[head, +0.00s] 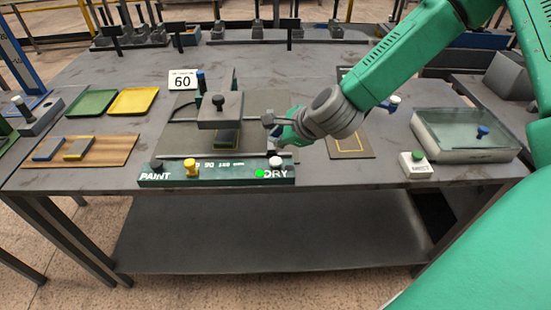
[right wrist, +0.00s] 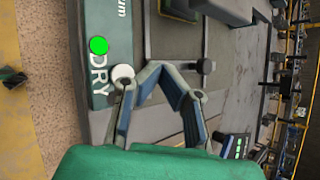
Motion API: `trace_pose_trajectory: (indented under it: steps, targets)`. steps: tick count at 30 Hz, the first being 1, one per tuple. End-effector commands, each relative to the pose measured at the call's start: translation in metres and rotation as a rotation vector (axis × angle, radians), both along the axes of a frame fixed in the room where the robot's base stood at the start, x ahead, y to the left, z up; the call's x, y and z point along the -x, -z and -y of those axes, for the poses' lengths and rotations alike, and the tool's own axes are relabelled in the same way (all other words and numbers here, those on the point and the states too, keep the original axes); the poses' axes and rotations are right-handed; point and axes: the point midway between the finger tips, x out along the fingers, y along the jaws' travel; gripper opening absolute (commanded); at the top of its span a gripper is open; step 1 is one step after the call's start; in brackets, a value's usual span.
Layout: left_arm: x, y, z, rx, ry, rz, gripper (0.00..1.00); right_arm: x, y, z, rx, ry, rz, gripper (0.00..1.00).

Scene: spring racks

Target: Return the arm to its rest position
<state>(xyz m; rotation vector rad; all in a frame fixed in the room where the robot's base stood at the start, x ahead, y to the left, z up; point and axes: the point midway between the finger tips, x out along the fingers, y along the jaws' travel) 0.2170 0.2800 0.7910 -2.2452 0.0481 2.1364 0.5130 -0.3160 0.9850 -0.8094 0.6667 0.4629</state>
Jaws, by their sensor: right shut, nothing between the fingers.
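My right arm (head: 400,55) reaches in from the upper right, over the table. Its gripper (head: 279,138) is just behind the right end of the PAINT/DRY panel (head: 220,173), close to the white knob (head: 275,161). In the right wrist view the gripper's fingers (right wrist: 161,72) meet at the tips with nothing held. The white knob (right wrist: 122,73) is beside the left finger; I cannot tell if they touch. A green light (head: 259,173) glows by the word DRY. My left gripper is not in view.
A press-like fixture (head: 220,108) with black knobs stands left of the gripper. A glass-lidded box (head: 465,133) and a small white button box (head: 416,165) are on the right. Green (head: 91,103) and yellow (head: 133,101) trays lie left. The table's front edge is near.

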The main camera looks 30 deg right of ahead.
Motion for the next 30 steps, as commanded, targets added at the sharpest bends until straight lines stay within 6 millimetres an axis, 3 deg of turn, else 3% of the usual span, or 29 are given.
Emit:
trace_pose_trajectory:
  steps: [15,18,20,23,26,30]
  targets:
    - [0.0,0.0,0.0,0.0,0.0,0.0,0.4,0.0,0.0,0.0,0.001,-0.001,0.0,0.0]
    - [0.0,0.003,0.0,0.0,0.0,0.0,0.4,0.005,0.009,-0.003,0.032,-0.034,-0.012,0.0]
    - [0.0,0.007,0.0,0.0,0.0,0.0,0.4,0.014,0.025,-0.009,0.087,-0.096,-0.03,0.0]
    - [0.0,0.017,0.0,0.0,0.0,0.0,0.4,0.042,0.069,-0.022,0.241,-0.283,-0.085,0.0]
    - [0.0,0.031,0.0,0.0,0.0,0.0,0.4,0.084,0.122,-0.035,0.436,-0.56,-0.151,0.0]
    - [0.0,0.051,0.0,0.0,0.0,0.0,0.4,0.159,0.194,-0.045,0.7,-1.042,-0.234,0.0]
